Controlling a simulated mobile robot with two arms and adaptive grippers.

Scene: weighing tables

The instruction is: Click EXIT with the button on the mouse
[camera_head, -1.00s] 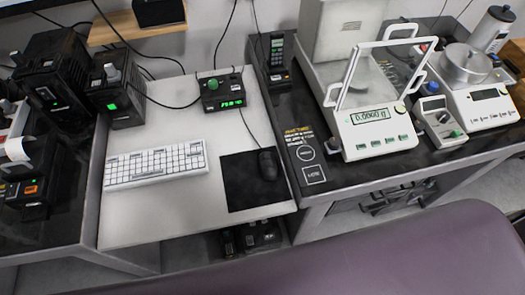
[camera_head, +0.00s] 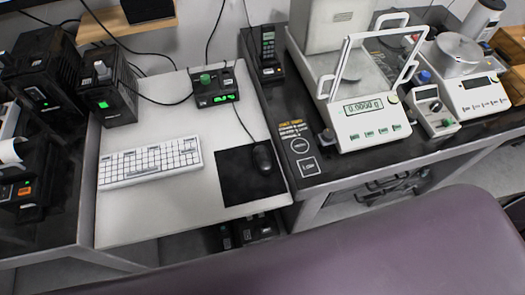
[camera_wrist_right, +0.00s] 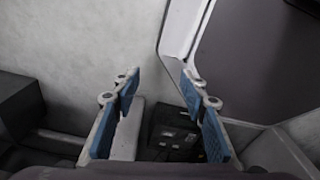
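The black mouse (camera_head: 262,157) lies on the black mouse pad (camera_head: 238,178) at the right of the white desk. Its cable runs up to a small black box with a green knob and green digits (camera_head: 215,88). No screen with an EXIT label is readable in these frames. My right gripper (camera_wrist_right: 162,115) shows in the right wrist view with its blue-padded fingers apart and nothing between them. Neither gripper shows in the head view, so the right one is away from the mouse. My left gripper is out of view.
A white keyboard (camera_head: 150,162) lies left of the pad. A balance with a glass draft shield (camera_head: 370,112) stands on the dark table at right. Black devices (camera_head: 47,80) stand at left. A purple surface (camera_head: 370,255) fills the lower right. The front of the white desk is clear.

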